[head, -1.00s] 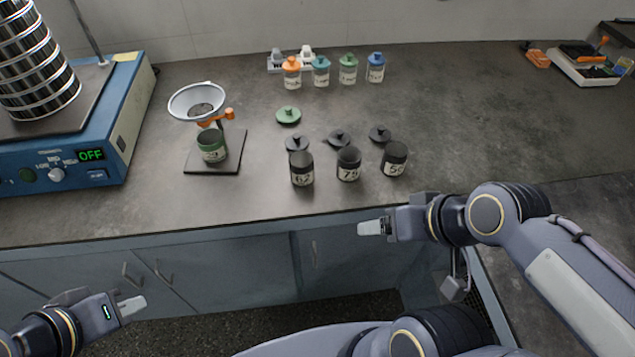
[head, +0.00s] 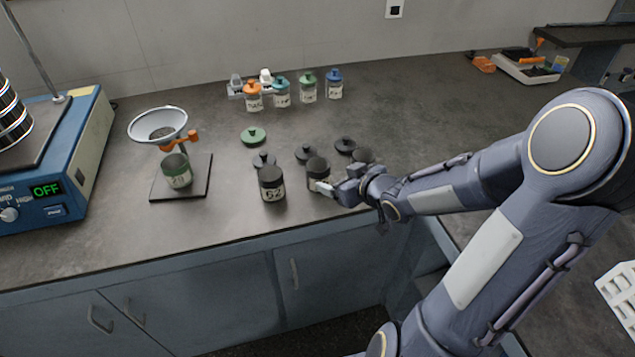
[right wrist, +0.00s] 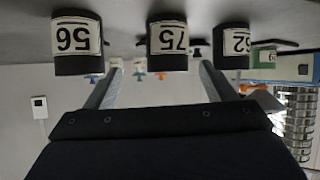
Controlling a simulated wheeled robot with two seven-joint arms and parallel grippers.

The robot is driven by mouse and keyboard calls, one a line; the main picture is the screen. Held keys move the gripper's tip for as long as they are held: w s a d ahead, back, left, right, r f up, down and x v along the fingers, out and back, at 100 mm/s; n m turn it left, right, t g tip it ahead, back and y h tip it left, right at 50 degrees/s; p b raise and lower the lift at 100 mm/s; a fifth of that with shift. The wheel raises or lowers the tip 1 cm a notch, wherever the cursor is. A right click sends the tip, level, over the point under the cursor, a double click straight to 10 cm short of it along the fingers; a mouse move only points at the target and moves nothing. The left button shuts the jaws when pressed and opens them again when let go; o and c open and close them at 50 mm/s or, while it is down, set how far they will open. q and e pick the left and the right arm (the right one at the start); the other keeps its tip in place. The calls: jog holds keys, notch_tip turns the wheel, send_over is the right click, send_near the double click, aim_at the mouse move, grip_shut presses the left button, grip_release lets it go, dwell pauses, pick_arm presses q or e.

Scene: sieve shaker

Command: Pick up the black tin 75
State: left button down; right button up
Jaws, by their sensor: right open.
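The black tin 75 (head: 317,167) stands upright on the bench, the middle one of three black tins. Its label faces me in the right wrist view (right wrist: 168,45), where the scene appears upside down. In the wrist view the fingers (right wrist: 161,72) spread to either side of tin 75, with nothing gripped. Whether they reach around it I cannot tell. My left gripper is out of view.
Tin 62 (head: 271,184) stands close left of tin 75. Tin 56 (head: 363,155) stands close right, partly hidden by my gripper. Black lids (head: 305,153) lie just behind. A funnel (head: 158,124) over a green tin (head: 177,171) stands further left; several coloured-lid jars (head: 308,89) stand at the back.

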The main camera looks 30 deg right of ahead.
aim_at(325, 178)
jog(key=shift+w+d+f+t+y, duration=0.1)
jog(key=shift+w+f+t+y, duration=0.15)
jog(key=shift+f, duration=0.2)
jog(key=shift+w+f+t+y, duration=0.15)
jog(key=shift+w+f+y, duration=0.1)
jog(key=shift+f, duration=0.15)
jog(key=shift+w+a+f+n+t+y+b, duration=0.2)
jog(key=shift+w+n+t+y+b, duration=0.1)
jog(key=shift+w, duration=0.1)
jog(key=x, duration=0.2)
jog(key=b+x, duration=0.1)
jog(key=x, duration=0.4)
jog(key=shift+a+f, duration=0.1)
jog(key=shift+f, duration=0.25)
jog(key=c, duration=1.1)
jog(key=shift+r, duration=0.15)
